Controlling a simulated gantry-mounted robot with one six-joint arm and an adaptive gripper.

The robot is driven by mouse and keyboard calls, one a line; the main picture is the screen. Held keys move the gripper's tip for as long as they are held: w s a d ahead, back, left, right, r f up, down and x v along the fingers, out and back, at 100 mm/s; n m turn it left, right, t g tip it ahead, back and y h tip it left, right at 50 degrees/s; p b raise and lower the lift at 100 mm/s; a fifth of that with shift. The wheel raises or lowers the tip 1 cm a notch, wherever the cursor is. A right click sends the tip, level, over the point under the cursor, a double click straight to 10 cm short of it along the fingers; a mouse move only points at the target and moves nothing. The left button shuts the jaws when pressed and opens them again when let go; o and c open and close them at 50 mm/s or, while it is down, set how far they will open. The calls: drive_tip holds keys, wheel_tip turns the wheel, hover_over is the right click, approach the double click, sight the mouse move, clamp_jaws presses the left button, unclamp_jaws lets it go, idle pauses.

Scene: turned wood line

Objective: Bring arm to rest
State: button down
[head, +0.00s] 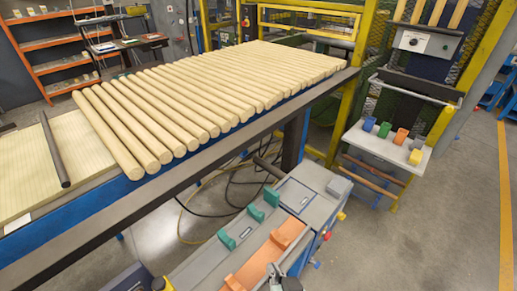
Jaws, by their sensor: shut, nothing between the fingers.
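What looks like my gripper (283,281) shows only in part at the bottom edge of the head view, a small grey and black shape in front of the orange block on the machine bed. It appears shut and empty, with no rod at it. The rest of my arm is out of view. Many pale wooden rods (200,92) lie side by side on the long blue-framed table, apart from the gripper.
A dark bar (54,150) lies on the table's left part. A grey machine (310,197) with green supports (254,214) and an orange block (270,256) stands in front. A white shelf (385,146) with coloured blocks stands right. Cables lie on the floor; the right floor is clear.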

drive_tip(key=s+a+r+n+t+h+p, duration=0.1)
drive_tip(key=s+a+r, duration=0.15)
drive_tip(key=r, duration=0.45)
drive_tip(key=s+a+r+n+t+h+p, duration=0.1)
drive_tip(key=a+r+p, duration=0.1)
drive_tip(key=a+r, duration=0.35)
wheel_tip(320, 180, up, 38)
drive_tip(key=d+p, duration=0.2)
drive_tip(key=p, duration=3.5)
drive_tip(key=shift+d+m+h, duration=0.3)
drive_tip(key=shift+d, duration=0.05)
drive_tip(key=shift+s, duration=0.1)
